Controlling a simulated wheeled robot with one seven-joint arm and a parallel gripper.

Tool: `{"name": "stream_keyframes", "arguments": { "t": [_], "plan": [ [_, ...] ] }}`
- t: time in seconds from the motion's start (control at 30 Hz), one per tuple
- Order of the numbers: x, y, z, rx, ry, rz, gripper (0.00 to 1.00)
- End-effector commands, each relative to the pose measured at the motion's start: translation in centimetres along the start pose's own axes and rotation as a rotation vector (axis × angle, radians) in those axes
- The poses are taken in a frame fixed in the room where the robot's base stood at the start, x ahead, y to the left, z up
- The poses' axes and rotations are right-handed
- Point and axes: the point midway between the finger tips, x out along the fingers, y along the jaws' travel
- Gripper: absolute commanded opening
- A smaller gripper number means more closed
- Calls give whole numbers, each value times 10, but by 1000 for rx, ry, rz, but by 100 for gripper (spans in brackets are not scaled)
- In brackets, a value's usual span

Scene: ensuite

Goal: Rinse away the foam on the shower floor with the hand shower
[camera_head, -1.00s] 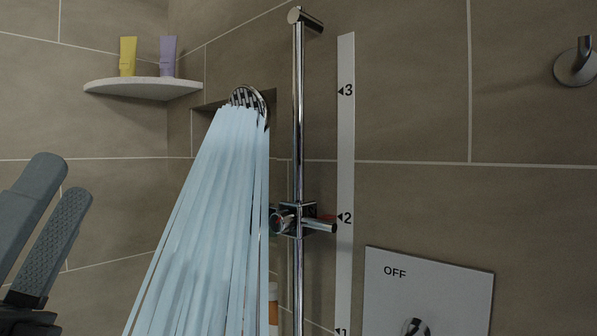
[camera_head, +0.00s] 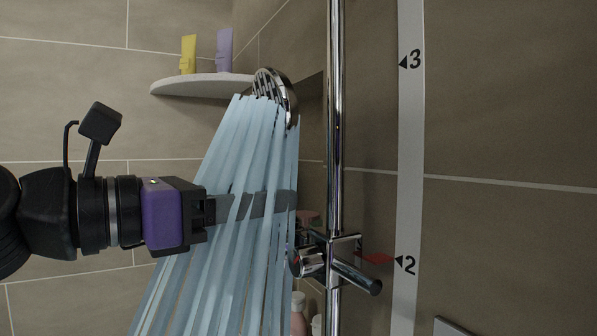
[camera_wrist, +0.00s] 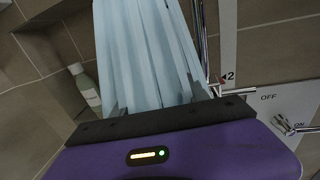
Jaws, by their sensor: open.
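The chrome hand shower (camera_head: 277,92) is at upper middle in the head view, its face tilted down and left. Pale blue water (camera_head: 225,150) streams from it. The water also fills the middle of the wrist view (camera_wrist: 148,50). My gripper (camera_head: 288,203) reaches in from the left below the shower head, its grey fingers partly behind the streams. In the wrist view its fingers (camera_wrist: 160,97) are apart with water beyond them, and nothing is held. The chrome slider holder (camera_head: 322,262) is on the rail, right of my fingertips. The shower's handle is hidden. The shower floor and foam are out of view.
A vertical chrome rail (camera_head: 335,120) and a numbered strip (camera_head: 411,130) stand on the right. A corner shelf (camera_head: 200,84) holds a yellow and a purple tube.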

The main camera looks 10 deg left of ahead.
Motion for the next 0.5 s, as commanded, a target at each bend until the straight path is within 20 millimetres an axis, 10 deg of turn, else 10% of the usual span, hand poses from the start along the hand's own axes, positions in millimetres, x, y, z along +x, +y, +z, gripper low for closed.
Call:
{"name": "stream_keyframes", "arguments": {
  "t": [0.5],
  "plan": [
    [62, 0, 2, -2, -4, -1, 52]
  ]
}}
